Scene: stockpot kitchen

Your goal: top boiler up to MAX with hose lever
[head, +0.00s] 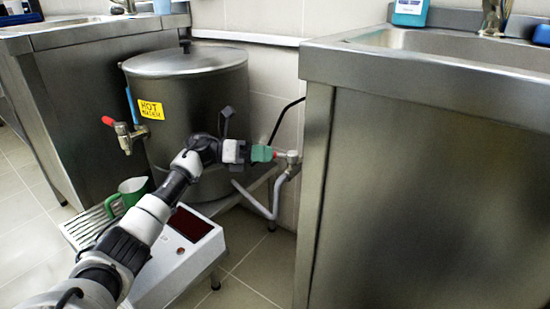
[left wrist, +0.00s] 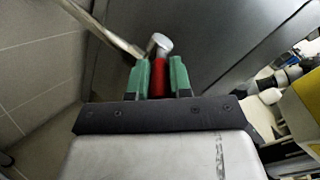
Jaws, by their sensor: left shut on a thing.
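The boiler (head: 205,105) is a big lidded steel pot with a yellow HOT WATER label (head: 151,110). A blue upright strip (head: 131,106) shows at its left side; a MAX mark is too small to make out. The hose valve (head: 292,158) sits right of the boiler by the steel cabinet, with a grey hose (head: 253,204) running from it to below the boiler. My left gripper (head: 266,154) is shut on the valve's red lever. In the left wrist view the red lever (left wrist: 158,80) lies between the green fingertips, below the metal valve (left wrist: 158,44). My right gripper is not in view.
A red-handled tap (head: 125,138) sticks out at the boiler's front left. Steel counters (head: 410,190) close in the right side.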

